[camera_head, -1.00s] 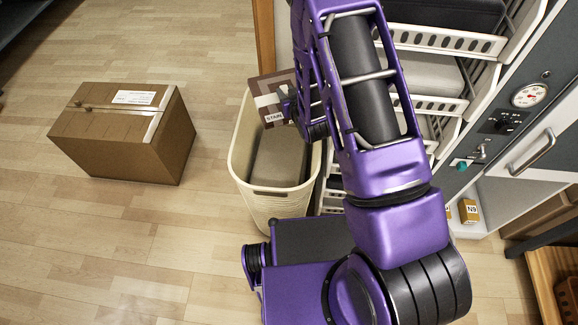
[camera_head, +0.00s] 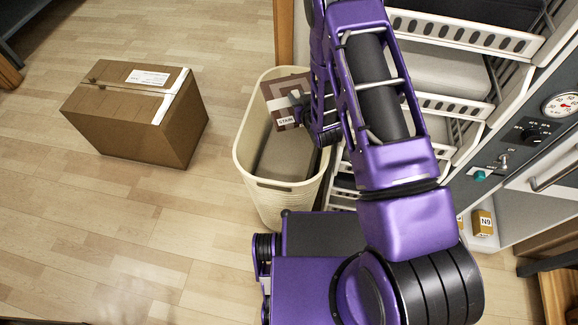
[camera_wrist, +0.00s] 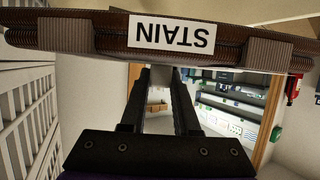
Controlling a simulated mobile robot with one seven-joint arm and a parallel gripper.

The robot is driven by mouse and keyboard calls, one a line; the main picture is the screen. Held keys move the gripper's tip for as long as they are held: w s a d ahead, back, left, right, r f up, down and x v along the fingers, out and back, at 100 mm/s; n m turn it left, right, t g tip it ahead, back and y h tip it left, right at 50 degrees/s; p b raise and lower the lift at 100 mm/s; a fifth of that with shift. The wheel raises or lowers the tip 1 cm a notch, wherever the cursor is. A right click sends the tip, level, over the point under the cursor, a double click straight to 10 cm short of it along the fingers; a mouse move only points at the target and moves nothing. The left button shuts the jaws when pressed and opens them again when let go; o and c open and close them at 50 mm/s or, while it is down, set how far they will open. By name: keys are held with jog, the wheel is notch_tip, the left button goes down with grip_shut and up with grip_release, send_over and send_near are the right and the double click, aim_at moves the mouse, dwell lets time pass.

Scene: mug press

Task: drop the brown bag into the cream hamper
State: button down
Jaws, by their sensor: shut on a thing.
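The brown bag (camera_head: 285,88), with a paler band and a white STAIN label, is held by my gripper (camera_head: 300,108). In the head view it appears over the far part of the open cream hamper (camera_head: 247,150). Its exact height above the rim is hard to tell. My arm hides part of the hamper's right side. A grey-brown surface shows inside the hamper.
A closed cardboard box (camera_head: 135,115) stands on the floor to the left. White racks (camera_head: 455,105) and a grey panel with a gauge (camera_head: 562,104) stand close on the right. A small N9 box (camera_head: 484,222) sits low there. Floor at left front is clear.

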jog(key=shift+f, duration=0.6)
jog(key=c, duration=0.6)
grip_release()
jog(key=shift+p+v, duration=0.55)
jog(key=shift+v, duration=8.2)
